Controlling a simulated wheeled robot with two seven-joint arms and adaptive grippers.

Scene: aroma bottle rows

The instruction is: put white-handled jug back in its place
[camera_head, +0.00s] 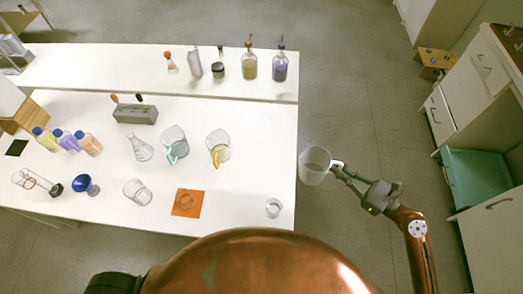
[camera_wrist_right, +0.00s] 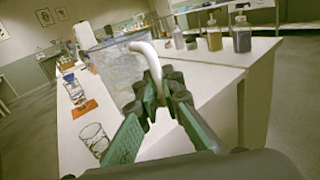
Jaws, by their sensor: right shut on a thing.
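The white-handled jug (camera_head: 314,166) is a clear glass jug. My right gripper (camera_head: 340,168) is shut on its white handle and holds it in the air, just off the right edge of the white table (camera_head: 262,190). In the right wrist view the white handle (camera_wrist_right: 150,58) lies between the fingers of my right gripper (camera_wrist_right: 160,98), with the jug's clear body (camera_wrist_right: 113,68) beyond it. Two similar jugs stand on the table: one with a light blue handle (camera_head: 173,140) and one with a yellow handle (camera_head: 218,142). My left gripper is not in view.
Bottles such as the purple one (camera_head: 280,67) line the back shelf. Table space right of the yellow-handled jug is clear.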

